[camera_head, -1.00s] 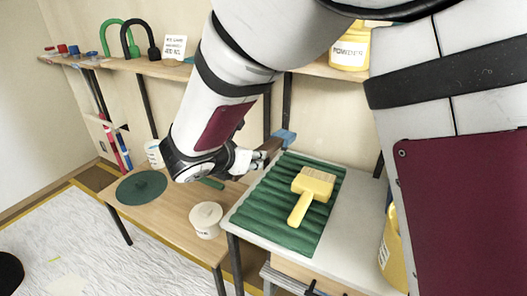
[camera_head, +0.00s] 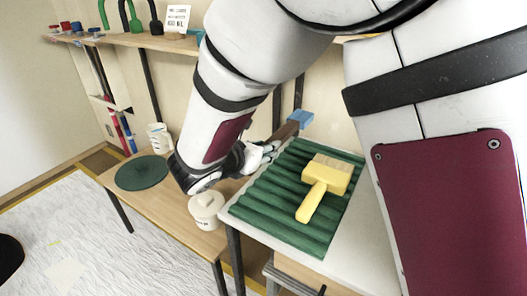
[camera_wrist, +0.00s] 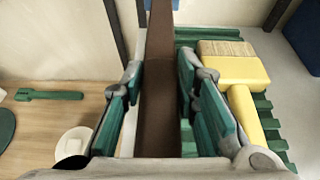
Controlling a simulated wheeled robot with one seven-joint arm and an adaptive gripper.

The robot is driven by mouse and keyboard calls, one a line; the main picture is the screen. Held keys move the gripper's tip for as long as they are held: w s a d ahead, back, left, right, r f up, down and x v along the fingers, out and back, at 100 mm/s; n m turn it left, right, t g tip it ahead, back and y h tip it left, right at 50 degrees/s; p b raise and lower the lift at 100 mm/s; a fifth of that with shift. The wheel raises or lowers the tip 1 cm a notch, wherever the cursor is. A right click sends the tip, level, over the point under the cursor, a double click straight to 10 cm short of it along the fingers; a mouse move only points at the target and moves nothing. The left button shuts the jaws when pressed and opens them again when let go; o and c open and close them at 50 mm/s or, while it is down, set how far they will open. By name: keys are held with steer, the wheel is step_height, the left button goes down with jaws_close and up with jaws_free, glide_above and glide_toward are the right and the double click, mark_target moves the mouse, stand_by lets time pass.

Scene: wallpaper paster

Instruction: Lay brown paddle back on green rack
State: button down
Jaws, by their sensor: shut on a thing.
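My gripper (camera_head: 266,152) is shut on the brown paddle (camera_head: 285,131), which has a blue end (camera_head: 301,118). In the wrist view my gripper (camera_wrist: 158,85) has green-padded fingers on both sides of the paddle's long brown part (camera_wrist: 158,110); its far end runs out of the top of that view. The green rack (camera_head: 268,209) is a ridged green panel on the pale table. The paddle is at the rack's far left edge in the head view, apparently held above it. The rack also shows in the wrist view (camera_wrist: 264,103), right of the paddle.
A yellow brush (camera_head: 325,184) lies on the rack's right part; it also shows in the wrist view (camera_wrist: 232,70). A lidded white pot (camera_head: 206,208) stands left of the rack on the wooden table (camera_head: 172,205). A dark green disc (camera_head: 142,172) lies there too. A shelf (camera_head: 150,41) runs behind.

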mark_target(264, 187)
steer(key=shift+w+f+b, duration=0.25)
steer(key=shift+f+b, duration=0.3)
steer(key=shift+f, duration=0.25)
step_height(264, 187, down, 8)
steer(key=b, duration=0.6)
steer(key=shift+r, duration=0.2)
steer(key=shift+f+b, duration=0.55)
steer(key=shift+f, duration=0.1)
stand_by(0.4)
steer(key=c, duration=1.2)
jaws_free()
steer(key=v, duration=1.2)
steer(key=shift+s+a+f, duration=0.1)
steer(key=shift+f, duration=0.05)
steer(key=shift+s, duration=0.1)
